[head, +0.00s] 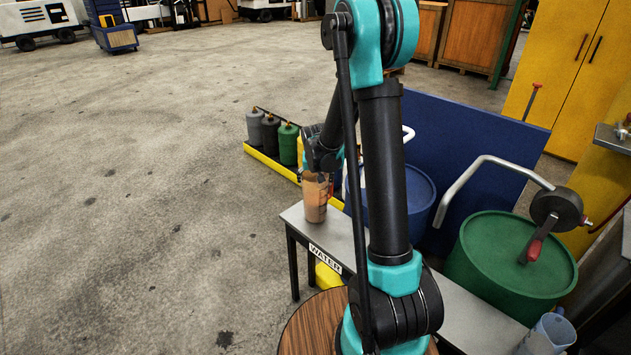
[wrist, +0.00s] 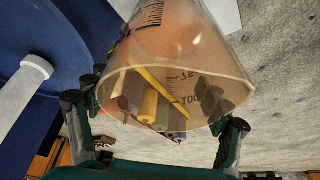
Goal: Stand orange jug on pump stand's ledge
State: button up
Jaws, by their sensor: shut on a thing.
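The orange jug (head: 315,205) is a see-through measuring jug with black scale marks. In the head view it is upright at the left end of a narrow grey bench (head: 292,213) marked WATER; I cannot tell whether its base touches the top. My gripper (head: 322,172) is above and around the jug, shut on it. In the wrist view the jug (wrist: 175,90) fills the middle, between the fingers of my gripper (wrist: 160,118). A small grey ledge (head: 613,139) shows at the right edge on a yellow structure; I cannot tell which is the pump stand's ledge.
A blue drum (head: 420,195) and a green drum (head: 495,265) with a hand pump (head: 556,208) stand behind the bench. A clear bluish jug (head: 548,335) is at its right end. Several bottles (head: 271,133) stand in a yellow-edged tray. Open floor lies left.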

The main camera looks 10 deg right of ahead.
jog(key=shift+f, duration=0.15)
jog(key=o, duration=1.9)
jog(key=shift+c, duration=0.2)
jog(key=d+v, duration=0.1)
jog(key=v, duration=1.1)
jog(key=s+d+f+n, duration=0.1)
jog(key=s+d+f, duration=0.1)
jog(key=s, duration=1.1)
jog(key=s+d+f, duration=0.2)
jog(key=s+f, duration=0.1)
jog(key=s, duration=1.1)
jog(key=shift+f+n+y, duration=0.4)
